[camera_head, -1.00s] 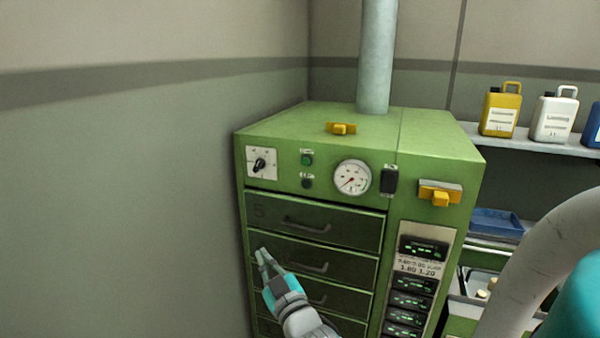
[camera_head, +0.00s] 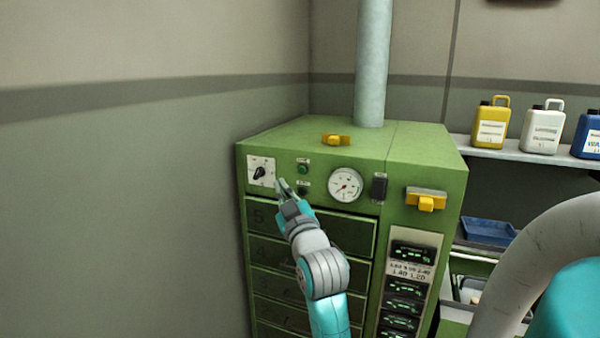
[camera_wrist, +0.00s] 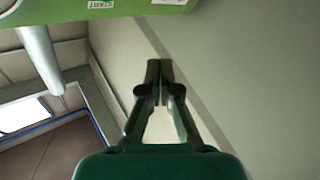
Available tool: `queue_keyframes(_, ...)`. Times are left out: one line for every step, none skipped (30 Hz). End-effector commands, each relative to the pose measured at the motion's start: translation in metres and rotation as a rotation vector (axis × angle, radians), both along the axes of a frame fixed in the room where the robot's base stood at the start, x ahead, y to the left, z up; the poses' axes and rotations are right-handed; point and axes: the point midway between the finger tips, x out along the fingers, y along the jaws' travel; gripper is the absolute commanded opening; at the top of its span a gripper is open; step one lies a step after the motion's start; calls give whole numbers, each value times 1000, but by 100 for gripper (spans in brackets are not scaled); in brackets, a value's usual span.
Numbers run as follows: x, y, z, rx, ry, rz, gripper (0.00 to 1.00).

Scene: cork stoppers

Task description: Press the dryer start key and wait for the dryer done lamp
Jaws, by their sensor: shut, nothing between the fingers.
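The green dryer cabinet (camera_head: 414,160) stands in the corner. Its front panel has a dial knob (camera_head: 260,173), a green key (camera_head: 303,168) with a label above it, a dark round lamp or key (camera_head: 304,189) below, and a round gauge (camera_head: 345,185). My gripper (camera_head: 281,184) is shut and empty, its tips in front of the panel between the knob and the two small round parts. I cannot tell whether it touches the panel.
Numbered drawers (camera_head: 262,248) lie below the panel. Yellow latches sit on top (camera_head: 336,140) and on the right front (camera_head: 426,201). A grey pipe (camera_head: 371,70) rises behind. A shelf (camera_head: 510,153) with jugs is at right. The wall (camera_head: 120,220) is close on the left.

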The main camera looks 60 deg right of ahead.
Motion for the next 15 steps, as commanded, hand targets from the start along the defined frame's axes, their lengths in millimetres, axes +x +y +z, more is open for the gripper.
queue_keyframes(0,0,0,0,0,0,0)
queue_keyframes(0,0,0,0,0,0,0)
queue_keyframes(0,0,0,0,1,1,0)
queue_keyframes(0,0,0,0,1,1,0)
queue_keyframes(0,0,0,0,1,1,0)
queue_keyframes(0,-1,0,0,0,0,0)
queue_keyframes(0,-1,0,0,0,0,0)
queue_keyframes(0,-3,0,1,1,0,0)
queue_keyframes(1,-5,0,1,1,0,0)
queue_keyframes(1,-7,0,1,1,0,0)
queue_keyframes(1,-10,0,1,1,0,0)
queue_keyframes(2,-13,0,1,1,0,0)
queue_keyframes(2,-16,0,1,1,0,0)
queue_keyframes(2,-20,0,1,1,-2,0)
queue_keyframes(2,-25,-1,1,2,-2,0)
